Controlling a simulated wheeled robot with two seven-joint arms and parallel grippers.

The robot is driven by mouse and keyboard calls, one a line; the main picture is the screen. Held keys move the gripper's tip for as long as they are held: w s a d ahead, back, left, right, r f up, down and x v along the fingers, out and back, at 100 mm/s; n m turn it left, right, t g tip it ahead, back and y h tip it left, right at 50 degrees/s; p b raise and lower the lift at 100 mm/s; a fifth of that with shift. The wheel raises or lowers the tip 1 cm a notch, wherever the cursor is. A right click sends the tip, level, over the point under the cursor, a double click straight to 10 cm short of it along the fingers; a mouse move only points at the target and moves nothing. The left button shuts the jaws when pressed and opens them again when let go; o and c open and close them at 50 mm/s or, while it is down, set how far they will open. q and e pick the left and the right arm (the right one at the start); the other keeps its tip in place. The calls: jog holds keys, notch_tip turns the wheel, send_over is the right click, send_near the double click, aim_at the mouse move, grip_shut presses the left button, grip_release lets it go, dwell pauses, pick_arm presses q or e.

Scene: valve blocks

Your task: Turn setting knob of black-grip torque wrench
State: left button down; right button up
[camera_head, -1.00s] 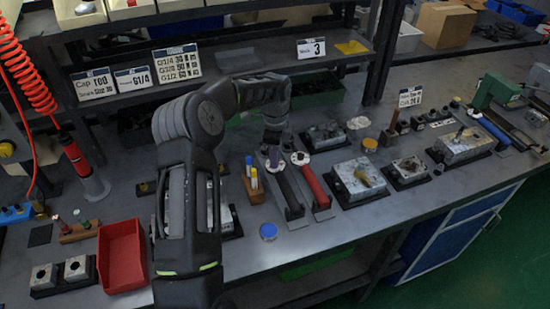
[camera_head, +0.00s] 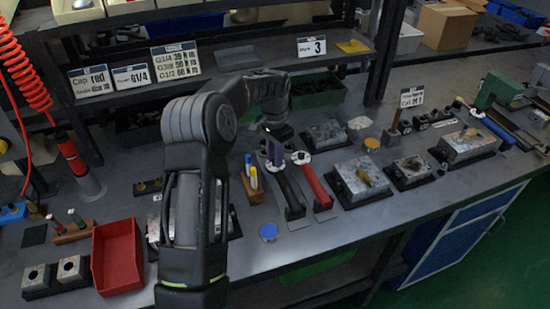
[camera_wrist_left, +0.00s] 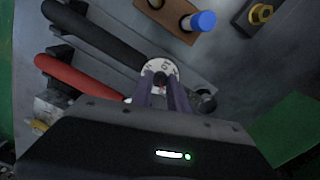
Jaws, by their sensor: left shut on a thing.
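The black-grip torque wrench (camera_head: 290,194) lies on the bench beside a red-grip wrench (camera_head: 315,185). In the left wrist view the black grip (camera_wrist_left: 97,34) leads to a white round dial (camera_wrist_left: 152,67) with a small dark setting knob at its centre. My left gripper (camera_head: 276,158) is over the dial end of the black-grip wrench. In the wrist view its purple fingers (camera_wrist_left: 163,84) stand on either side of the knob and are shut on it. The fingers hide part of the dial and knob. The red grip (camera_wrist_left: 75,74) lies alongside. My right gripper is not in view.
A wooden holder with blue- and yellow-capped items (camera_head: 253,188) stands left of the wrenches. A metal block (camera_head: 358,180) on a black base sits to the right.

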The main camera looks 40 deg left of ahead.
pick_arm(q)
jog(key=n, duration=0.4)
jog(key=shift+n, duration=0.3)
jog(key=shift+n+b, duration=0.4)
jog(key=shift+n, duration=1.5)
jog(key=c, duration=1.3)
grip_release()
jog(key=shift+r+b, duration=0.35)
jog(key=shift+r, duration=3.55)
